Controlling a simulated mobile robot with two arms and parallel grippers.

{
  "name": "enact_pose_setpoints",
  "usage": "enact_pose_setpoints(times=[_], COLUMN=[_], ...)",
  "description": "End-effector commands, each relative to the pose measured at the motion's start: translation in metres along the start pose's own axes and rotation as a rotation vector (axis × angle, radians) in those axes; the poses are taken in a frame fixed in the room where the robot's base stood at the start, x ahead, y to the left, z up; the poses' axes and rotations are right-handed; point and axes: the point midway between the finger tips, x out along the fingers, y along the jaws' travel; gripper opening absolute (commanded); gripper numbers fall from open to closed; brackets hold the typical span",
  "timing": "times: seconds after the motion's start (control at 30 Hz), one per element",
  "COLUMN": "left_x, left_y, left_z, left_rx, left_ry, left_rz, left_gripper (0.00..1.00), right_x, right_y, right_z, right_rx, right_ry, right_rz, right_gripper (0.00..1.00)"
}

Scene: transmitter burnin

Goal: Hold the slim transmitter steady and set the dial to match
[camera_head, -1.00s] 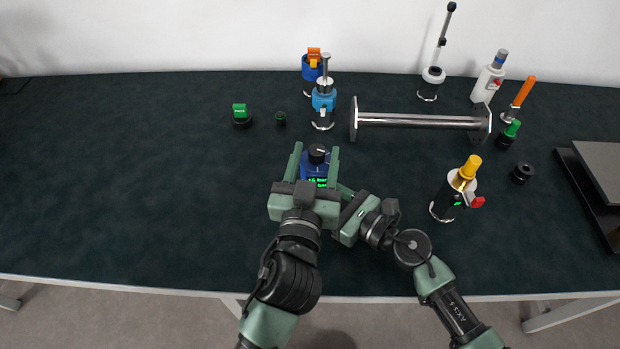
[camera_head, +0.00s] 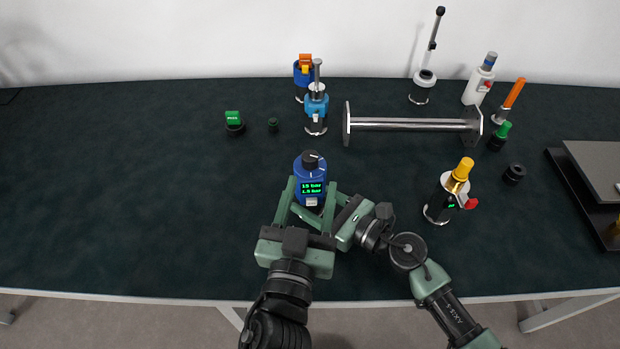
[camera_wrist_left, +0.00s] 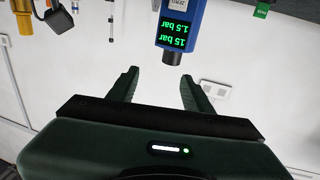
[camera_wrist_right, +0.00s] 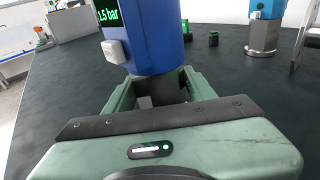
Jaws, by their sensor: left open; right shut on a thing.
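The slim transmitter is a blue body (camera_head: 309,190) with a black dial (camera_head: 313,160) on top, standing upright at the middle of the table. Its green display reads 15 bar and 1.5 bar; a white button sits below. My right gripper (camera_head: 318,212) is shut around its lower part, as the right wrist view (camera_wrist_right: 158,92) also shows. My left gripper (camera_head: 311,182) is open and empty, on the near side of the transmitter. In the left wrist view the transmitter (camera_wrist_left: 180,22) appears upside down, with the dial (camera_wrist_left: 172,57) beyond the open fingertips.
A light-blue device (camera_head: 316,104) and a blue one with an orange top (camera_head: 303,78) stand behind. A metal bar on end plates (camera_head: 410,125) lies right of them. A black device with a yellow cap (camera_head: 450,190) stands right. The table's left side is mostly clear.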

Motion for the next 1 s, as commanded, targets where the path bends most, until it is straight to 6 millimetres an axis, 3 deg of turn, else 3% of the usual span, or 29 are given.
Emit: enact_pose_setpoints(times=[0.17, 0.3, 0.4, 0.5, 0.67, 0.8, 1.0], left_x=[0.007, -0.001, -0.010, -0.015, -0.011, 0.008, 0.042], left_y=[0.058, 0.105, 0.124, 0.128, 0.105, 0.060, -0.021], left_z=[-0.025, -0.035, -0.031, -0.022, -0.006, -0.003, -0.025], left_rx=[-0.003, 0.012, 0.031, 0.058, 0.103, 0.133, 0.137], left_ry=[0.149, 0.261, 0.302, 0.316, 0.291, 0.243, 0.182], left_rz=[0.264, 0.551, 0.737, 0.899, 1.092, 1.187, 1.210], left_gripper=[0.50, 0.50, 0.50, 0.50, 0.50, 0.50, 0.50], right_x=[0.000, 0.000, 0.000, 0.000, 0.000, 0.000, 0.000], right_y=[0.000, 0.000, 0.000, 0.000, 0.000, 0.000, 0.000], right_z=[0.000, 0.001, 0.001, 0.001, 0.001, 0.001, 0.001], right_rx=[0.000, 0.000, 0.000, 0.000, 0.000, 0.000, 0.000], right_ry=[-0.001, -0.001, -0.001, -0.001, -0.001, -0.001, -0.001], right_rz=[0.000, 0.000, 0.000, -0.001, -0.001, -0.001, -0.001], right_gripper=[0.13, 0.13, 0.13, 0.13, 0.13, 0.13, 0.13])
